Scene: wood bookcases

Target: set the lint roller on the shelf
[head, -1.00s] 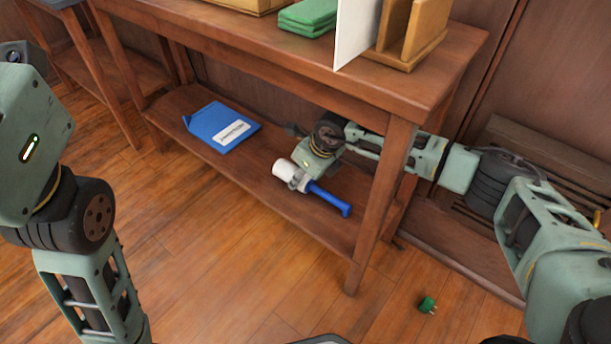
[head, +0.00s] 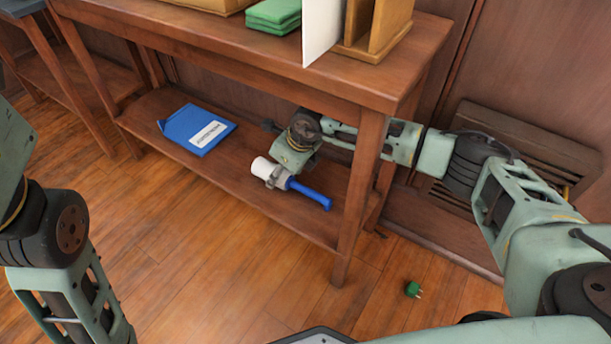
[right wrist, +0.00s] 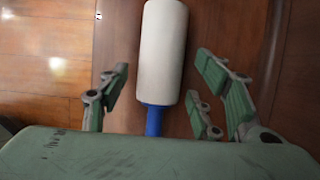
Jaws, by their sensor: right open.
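The lint roller (head: 312,195) has a white roll and a blue handle. It lies on the lower shelf (head: 227,170) of the wooden table, near the right front leg. My right gripper (head: 272,179) is over the roller, around where the roll meets the handle. In the right wrist view the white roll (right wrist: 162,52) lies between my spread fingers (right wrist: 168,98), with visible gaps on both sides. The lower handle is hidden behind my wrist. My left arm shows at the left edge, but its gripper is out of view.
A blue folder (head: 197,130) with a white label lies on the lower shelf to the left. The tabletop (head: 215,33) above holds green cloths (head: 273,15) and a wooden holder. The table's front leg (head: 356,200) stands beside my right arm. A green plug (head: 413,289) lies on the floor.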

